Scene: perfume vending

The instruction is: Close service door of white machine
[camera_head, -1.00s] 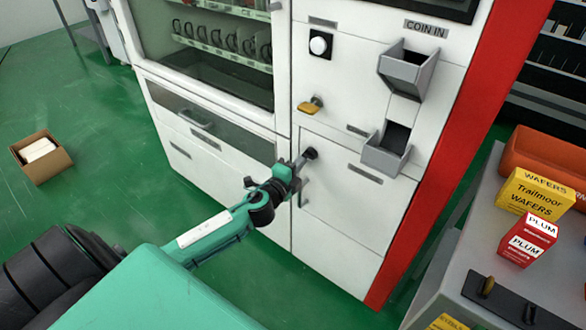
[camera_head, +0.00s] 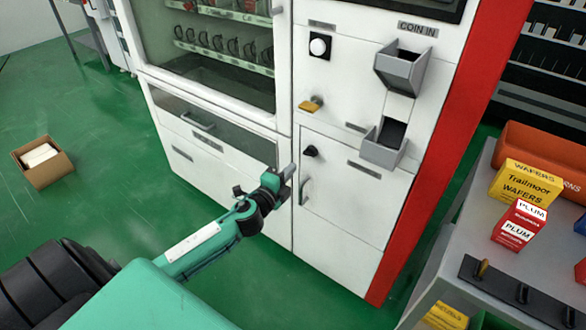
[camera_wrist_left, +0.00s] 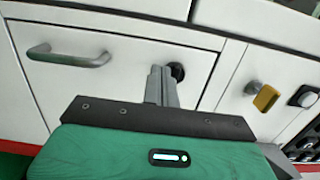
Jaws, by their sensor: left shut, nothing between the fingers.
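The white machine's service door (camera_head: 350,205) is the lower right panel, below the coin tray, and it looks flush with the front. A grey bar handle (camera_head: 303,190) sits near its left edge; it also shows in the wrist view (camera_wrist_left: 70,56). A black knob (camera_head: 310,151) is at the door's upper left corner, partly behind my fingers in the wrist view (camera_wrist_left: 177,71). My left gripper (camera_head: 288,172) is shut and empty, just left of and below the knob in the head view. Its fingers (camera_wrist_left: 161,85) point at the door. My right gripper is not in view.
A yellow knob (camera_head: 311,104) and grey coin trays (camera_head: 385,146) stick out from the machine's front. A grey counter (camera_head: 455,235) with boxes stands at the right. An open cardboard box (camera_head: 42,162) lies on the green floor at the left, with free floor around it.

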